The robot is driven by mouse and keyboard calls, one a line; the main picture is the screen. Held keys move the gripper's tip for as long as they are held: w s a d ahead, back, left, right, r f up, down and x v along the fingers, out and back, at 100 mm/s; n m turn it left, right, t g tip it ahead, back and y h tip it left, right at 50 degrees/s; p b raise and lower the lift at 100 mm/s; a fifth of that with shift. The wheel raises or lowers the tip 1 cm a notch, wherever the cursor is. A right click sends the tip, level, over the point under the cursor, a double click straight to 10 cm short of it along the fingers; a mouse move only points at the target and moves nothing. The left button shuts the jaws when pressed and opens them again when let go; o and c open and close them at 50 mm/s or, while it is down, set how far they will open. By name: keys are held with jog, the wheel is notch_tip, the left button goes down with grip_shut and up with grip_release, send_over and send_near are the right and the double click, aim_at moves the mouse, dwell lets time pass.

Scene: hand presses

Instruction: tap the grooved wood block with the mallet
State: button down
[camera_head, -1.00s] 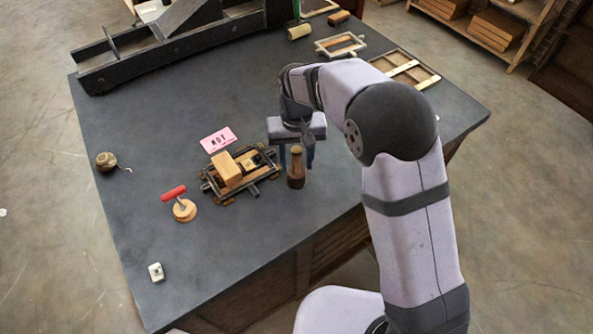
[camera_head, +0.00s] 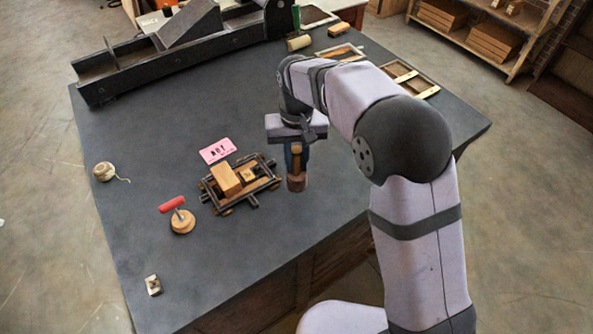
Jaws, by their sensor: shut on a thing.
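The mallet (camera_head: 297,184) is upright with its brown head down and its handle up. My gripper (camera_head: 296,158) is above the head and shut on the handle. I cannot tell whether the head touches the table. A pale wood block (camera_head: 225,179) sits on a dark metal frame to the left of the mallet. A smaller wood piece (camera_head: 248,175) lies beside it in the same frame. Grooves are too small to make out on either, so I cannot tell which is the grooved block. The mallet is apart from both.
The metal frame (camera_head: 219,207) has bars sticking out close to the mallet. A pink card (camera_head: 217,151) lies behind it, and a red-handled tool (camera_head: 182,221) stands to its left. A twine ball (camera_head: 104,172) is farther left. The table's front edge is close to the mallet.

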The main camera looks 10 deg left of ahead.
aim_at(294, 150)
notch_tip(294, 150, up, 6)
jog(key=shift+r+b, duration=0.1)
jog(key=shift+b, duration=0.45)
jog(key=shift+s+a+r+p, duration=0.15)
jog(key=shift+a+r+p, duration=0.15)
jog(key=shift+r+p, duration=0.3)
jog(key=s+a+n+p, duration=0.3)
jog(key=s+a+p, duration=0.5)
jog(key=p, duration=0.5)
jog(key=w+a+n+p, duration=0.1)
jog(key=w+a+n, duration=0.3)
jog(key=a, duration=0.5)
jog(key=shift+w+r+n, duration=0.25)
jog(key=shift+w+n, duration=0.15)
jog(key=shift+n, duration=0.6)
jog(key=shift+f, duration=0.1)
jog(key=shift+f+b, duration=0.45)
jog(key=shift+f, duration=0.75)
